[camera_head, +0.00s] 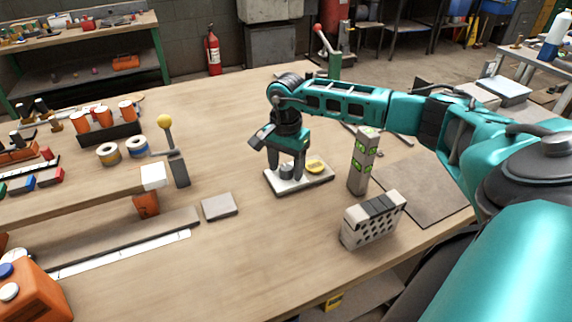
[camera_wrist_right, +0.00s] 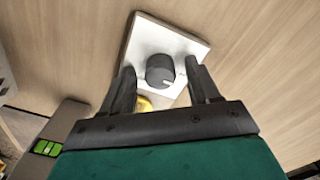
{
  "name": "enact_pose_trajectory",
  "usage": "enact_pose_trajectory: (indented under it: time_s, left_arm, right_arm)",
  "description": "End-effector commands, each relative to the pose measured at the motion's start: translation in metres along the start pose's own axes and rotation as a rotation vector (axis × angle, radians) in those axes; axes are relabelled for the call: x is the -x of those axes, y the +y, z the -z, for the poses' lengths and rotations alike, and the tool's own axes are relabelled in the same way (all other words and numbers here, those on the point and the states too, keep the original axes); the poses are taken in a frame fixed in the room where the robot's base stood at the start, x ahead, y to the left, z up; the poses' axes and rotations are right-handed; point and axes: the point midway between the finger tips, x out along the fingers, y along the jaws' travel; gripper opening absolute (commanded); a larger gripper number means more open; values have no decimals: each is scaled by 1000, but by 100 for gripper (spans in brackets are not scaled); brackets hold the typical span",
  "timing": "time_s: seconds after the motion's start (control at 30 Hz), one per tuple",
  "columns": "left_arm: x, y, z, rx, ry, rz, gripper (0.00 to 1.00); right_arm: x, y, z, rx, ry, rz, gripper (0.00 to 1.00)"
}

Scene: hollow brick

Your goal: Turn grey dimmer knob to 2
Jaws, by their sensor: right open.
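The grey dimmer knob (camera_head: 287,172) sits on a pale square plate (camera_head: 316,183) on the bench. In the right wrist view the round dark grey knob (camera_wrist_right: 160,69) stands on the white plate (camera_wrist_right: 148,36), with a light pointer mark at its lower right edge. My right gripper (camera_head: 288,166) points down over the plate. Its fingers (camera_wrist_right: 163,78) are open, one on each side of the knob, with visible gaps. My left gripper is not in view.
A grey post with green markings (camera_head: 362,162) stands close right of the plate. A hollow grey brick (camera_head: 372,219) is nearer the front edge. A flat grey block (camera_head: 219,206) and a yellow-balled lever (camera_head: 172,150) are to the left. Bare bench lies in front of the plate.

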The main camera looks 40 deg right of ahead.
Motion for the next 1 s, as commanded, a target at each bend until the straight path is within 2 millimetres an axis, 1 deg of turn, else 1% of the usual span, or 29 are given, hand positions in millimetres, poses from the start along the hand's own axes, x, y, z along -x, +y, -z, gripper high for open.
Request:
enact_pose_trajectory:
  time_s: [0.27, 0.83, 0.87, 1.0]
  left_arm:
    - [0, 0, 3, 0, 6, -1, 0]
    - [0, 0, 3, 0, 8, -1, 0]
    - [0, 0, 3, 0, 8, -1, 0]
    - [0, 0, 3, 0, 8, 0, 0]
  right_arm:
    - [-2, 0, 0, 0, 0, 0, 61]
    - [-1, 0, 0, 0, -1, 0, 7]
    - [-1, 0, 0, 0, -1, 0, 5]
    - [-1, 0, 0, -4, -1, 0, 5]
